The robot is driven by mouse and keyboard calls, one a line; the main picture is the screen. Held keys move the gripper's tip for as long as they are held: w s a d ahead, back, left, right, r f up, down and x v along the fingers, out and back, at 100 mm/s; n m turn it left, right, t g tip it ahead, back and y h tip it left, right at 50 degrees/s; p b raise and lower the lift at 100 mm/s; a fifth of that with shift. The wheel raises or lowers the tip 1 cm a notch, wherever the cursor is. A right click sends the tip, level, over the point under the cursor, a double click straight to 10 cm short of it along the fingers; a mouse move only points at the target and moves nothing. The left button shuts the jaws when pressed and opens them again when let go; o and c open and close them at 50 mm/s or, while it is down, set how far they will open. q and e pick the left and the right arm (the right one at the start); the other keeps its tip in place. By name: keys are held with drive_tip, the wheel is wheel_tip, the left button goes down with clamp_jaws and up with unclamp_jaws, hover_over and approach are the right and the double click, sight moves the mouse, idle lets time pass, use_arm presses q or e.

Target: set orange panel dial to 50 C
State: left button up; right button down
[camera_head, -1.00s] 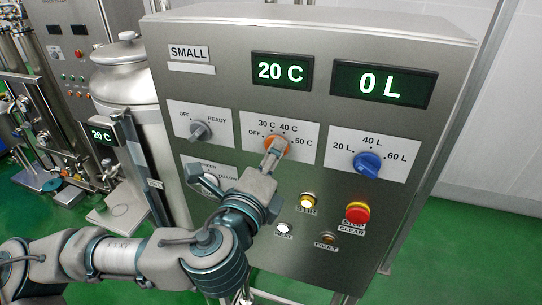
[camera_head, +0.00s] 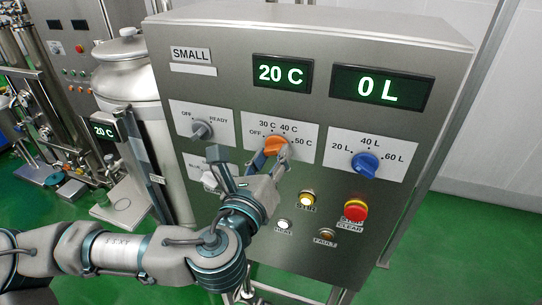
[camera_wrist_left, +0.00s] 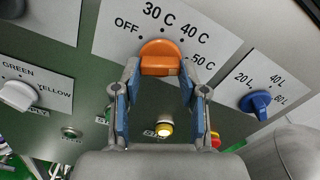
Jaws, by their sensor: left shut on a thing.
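The orange dial (camera_head: 276,147) sits on a white plate (camera_head: 247,122) marked OFF, 30 C, 40 C and 50 C. In the left wrist view the dial (camera_wrist_left: 160,58) has its grip bar lying crosswise, toward the 50 C side; I cannot tell its exact mark. My left gripper (camera_head: 246,163) is at the dial, below and left of it in the head view. In the left wrist view the gripper (camera_wrist_left: 158,72) has one finger on each side of the bar, shut on it; contact is hard to see. The temperature display (camera_head: 282,73) reads 20 C. My right gripper is out of view.
The blue dial (camera_head: 366,164) is to the right, under a 0 L display (camera_head: 381,89). A grey OFF/READY dial (camera_head: 201,130) is to the left. A lit yellow button (camera_head: 307,198) and a red stop button (camera_head: 355,210) are lower down. A steel tank (camera_head: 124,70) stands left of the panel.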

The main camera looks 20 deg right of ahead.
use_arm(q)
drive_tip(key=shift+f+m, duration=0.25)
drive_tip(key=shift+m, duration=0.05)
drive_tip(key=o, duration=0.9)
drive_tip(key=shift+o, duration=1.2)
drive_tip(key=shift+w+d, duration=0.1)
drive_tip(key=shift+w, duration=0.2)
drive_tip(key=shift+s+r, duration=0.1)
drive_tip(key=shift+s, duration=0.2)
drive_tip(key=v, duration=1.1)
drive_tip(key=shift+a, duration=0.3)
drive_tip(key=shift+d, duration=0.15)
